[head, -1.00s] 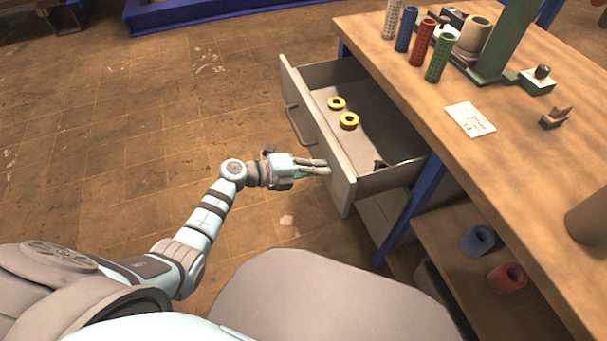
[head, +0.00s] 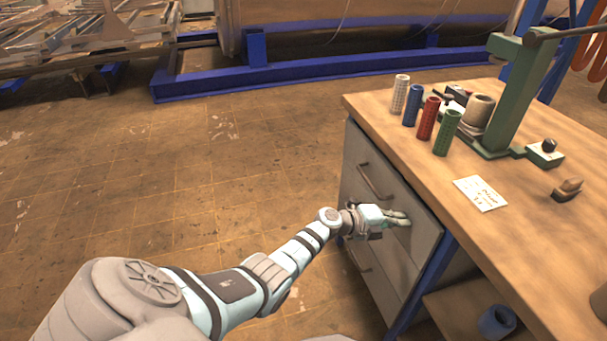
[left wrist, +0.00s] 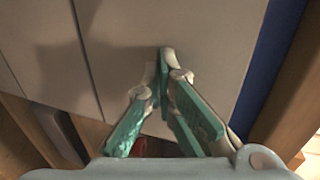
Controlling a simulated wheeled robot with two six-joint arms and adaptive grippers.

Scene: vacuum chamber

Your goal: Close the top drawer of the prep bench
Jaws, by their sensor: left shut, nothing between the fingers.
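The top drawer (head: 384,200) of the prep bench (head: 400,132) looks pushed in, with its grey front close to flush with the cabinet under the worktop. Its bar handle (head: 375,182) is on the front, left of my gripper. My left gripper (head: 408,219) is shut and empty, with its fingertips at the right part of the drawer front. The left wrist view shows the fingers (left wrist: 166,62) against or very near the grey drawer front (left wrist: 205,45); exact contact is hard to tell. The drawer's inside is hidden. My right gripper is not in view.
Several coloured cylinders, including a green one (head: 447,133), stand on the worktop near a green press stand (head: 507,95). A white card (head: 480,193) lies nearer. A lower drawer handle (head: 358,257) is below. A blue roll (head: 496,322) sits on the shelf. Floor to the left is clear.

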